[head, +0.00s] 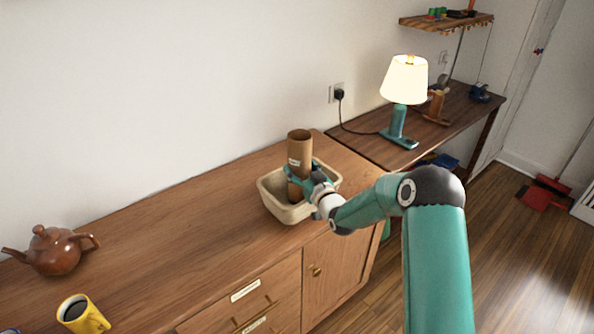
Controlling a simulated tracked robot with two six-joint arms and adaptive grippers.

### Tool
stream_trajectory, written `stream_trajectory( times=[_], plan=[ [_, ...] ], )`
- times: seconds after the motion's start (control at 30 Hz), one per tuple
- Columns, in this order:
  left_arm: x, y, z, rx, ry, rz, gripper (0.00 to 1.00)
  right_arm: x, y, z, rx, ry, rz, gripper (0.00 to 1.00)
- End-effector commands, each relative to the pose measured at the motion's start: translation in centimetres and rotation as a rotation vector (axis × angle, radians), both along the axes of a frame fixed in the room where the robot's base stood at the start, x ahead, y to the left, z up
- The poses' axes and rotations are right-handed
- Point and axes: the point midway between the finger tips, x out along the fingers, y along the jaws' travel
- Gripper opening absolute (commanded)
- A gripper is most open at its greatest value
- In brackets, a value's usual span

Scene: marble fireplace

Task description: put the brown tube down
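The brown tube (300,148) stands upright in the head view, with its lower part inside the cream basin (283,213) on the wooden cabinet. My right gripper (298,178) is at the tube's lower half, with teal fingers on both sides of it, and looks shut on it. The tube's bottom end is hidden by the basin's rim and the gripper, so I cannot tell whether it touches the basin's floor. My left gripper is not in view.
The cabinet top (190,220) is clear left of the basin. A brown teapot (58,251) and a yellow mug (84,315) stand at the left. A lit lamp (404,85) stands on the darker desk (365,145) at the right. A shelf (447,21) hangs above.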

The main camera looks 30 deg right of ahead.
Motion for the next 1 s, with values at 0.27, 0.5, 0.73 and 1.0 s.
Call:
stream_trajectory(
  times=[0.27,0.5,0.73,1.0],
  plan=[
    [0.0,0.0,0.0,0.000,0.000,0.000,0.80,0.0,0.0,0.0,0.000,0.001,0.000,0.91],
    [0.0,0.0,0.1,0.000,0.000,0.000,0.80,0.0,0.0,0.1,0.000,0.001,0.000,0.91],
    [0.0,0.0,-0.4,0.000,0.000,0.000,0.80,-1.7,0.1,0.0,0.000,0.002,-0.001,0.91],
    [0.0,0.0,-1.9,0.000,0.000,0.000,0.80,-6.9,0.7,-0.1,0.000,0.002,-0.003,0.91]
  ],
)
